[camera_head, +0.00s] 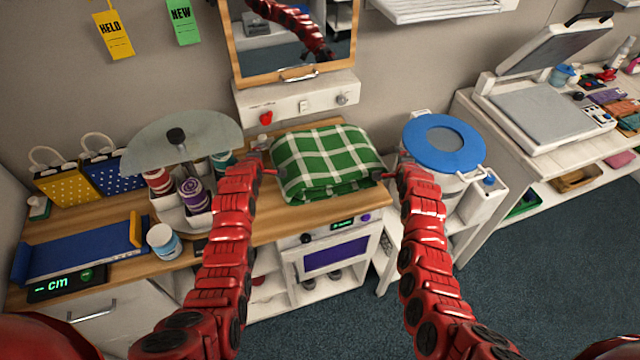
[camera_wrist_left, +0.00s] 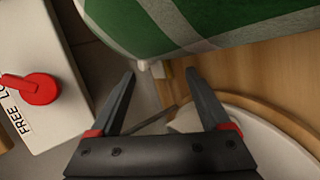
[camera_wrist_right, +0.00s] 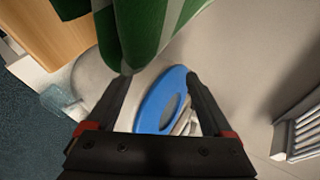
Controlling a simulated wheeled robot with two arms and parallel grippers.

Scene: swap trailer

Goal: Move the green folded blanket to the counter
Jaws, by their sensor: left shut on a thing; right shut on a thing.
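The green-and-white checked folded blanket (camera_head: 325,160) is at the back right of the wooden counter (camera_head: 275,222), below the mirror. Whether it rests on the wood or hangs just above it, I cannot tell. My left gripper (camera_head: 268,171) is at its left side and my right gripper (camera_head: 386,174) at its right side, both shut on it. The blanket also shows at the top of the left wrist view (camera_wrist_left: 200,22) and the right wrist view (camera_wrist_right: 145,30). The grip contact itself is hard to see.
A carousel with a clear round lid (camera_head: 180,140) stands left of the blanket. A blue-lidded white bin (camera_head: 443,142) stands close to its right. A white jar (camera_head: 163,241) and a blue board (camera_head: 75,252) are on the counter's left. A mirror (camera_head: 290,40) hangs behind.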

